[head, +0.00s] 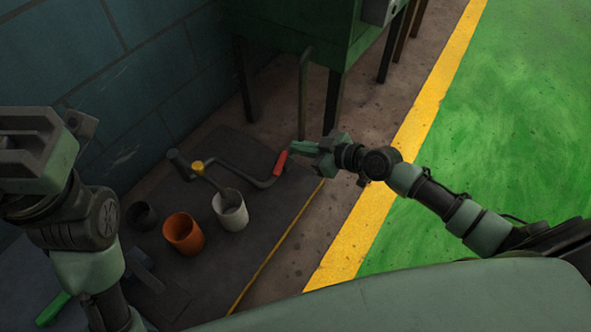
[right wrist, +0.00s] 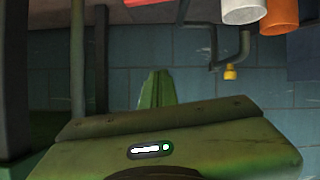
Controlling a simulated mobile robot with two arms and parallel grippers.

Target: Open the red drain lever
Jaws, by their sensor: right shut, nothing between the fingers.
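The red drain lever (head: 280,162) is a short red grip at the end of a dark bent pipe (head: 240,172), low over the dark mat. Its red end also shows at the top edge of the right wrist view (right wrist: 145,3). My right gripper (head: 297,147) is just right of the red grip, its green fingers together and empty. In the right wrist view its fingers (right wrist: 157,90) are shut, and the red piece lies beyond them, apart in that picture. Contact in the head view cannot be told. My left gripper (head: 30,140) is at the far left, its jaw state unclear.
A white cup (head: 230,210), an orange cup (head: 183,233) and a dark cup (head: 143,215) stand on the mat (head: 200,300). A yellow fitting (head: 198,167) sits on the pipe. A green cabinet on legs (head: 290,30) stands behind. Green floor at right is clear.

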